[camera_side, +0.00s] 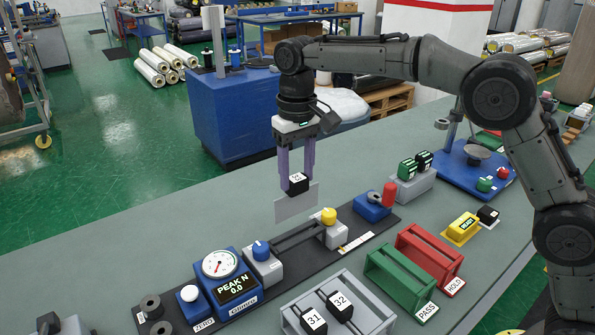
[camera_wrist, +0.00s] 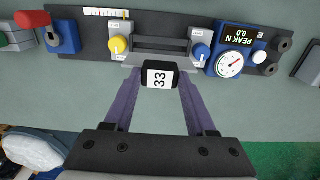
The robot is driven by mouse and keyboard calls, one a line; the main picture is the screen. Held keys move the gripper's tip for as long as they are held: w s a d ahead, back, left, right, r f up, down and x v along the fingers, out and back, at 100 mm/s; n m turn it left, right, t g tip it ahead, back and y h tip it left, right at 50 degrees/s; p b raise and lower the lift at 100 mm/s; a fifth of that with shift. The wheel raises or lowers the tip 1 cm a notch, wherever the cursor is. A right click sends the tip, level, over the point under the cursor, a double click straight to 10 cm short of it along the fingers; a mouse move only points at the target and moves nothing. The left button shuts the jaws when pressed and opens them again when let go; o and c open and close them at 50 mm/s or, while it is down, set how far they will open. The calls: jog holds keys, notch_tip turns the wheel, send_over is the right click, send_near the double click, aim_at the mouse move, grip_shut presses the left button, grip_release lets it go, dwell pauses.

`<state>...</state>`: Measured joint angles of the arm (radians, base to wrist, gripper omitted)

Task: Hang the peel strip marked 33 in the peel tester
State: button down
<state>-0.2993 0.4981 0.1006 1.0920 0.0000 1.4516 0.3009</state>
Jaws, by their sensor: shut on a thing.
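My gripper (camera_side: 296,170) is shut on the black block of the peel strip marked 33 (camera_wrist: 159,78), with purple fingers on either side. The strip's pale grey sheet (camera_side: 297,208) hangs below the block, in the air above the bench. The peel tester (camera_side: 293,240) is a long dark base, in front of the strip in the side view. It has a blue-knobbed clamp (camera_side: 261,251), a yellow-knobbed clamp (camera_side: 329,217), two rails between them, and a gauge (camera_side: 219,264) with a PEAK N 0.0 display. In the wrist view the tester (camera_wrist: 165,29) lies beyond the block.
A grey rack (camera_side: 368,313) holds strips marked 31 and 32. Green PASS (camera_side: 400,284) and red HOLD (camera_side: 430,256) racks stand right of it. A red-handled lever (camera_side: 389,193) rises at the tester's far end. The bench left of the tester is clear.

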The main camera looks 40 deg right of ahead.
aim_at(297, 194)
jog(key=shift+f, duration=2.5)
jog(key=shift+f, duration=0.1)
notch_tip(297, 194, down, 6)
jog(key=shift+f, duration=0.2)
dwell(0.4)
jog(key=shift+c, duration=0.7)
grip_release()
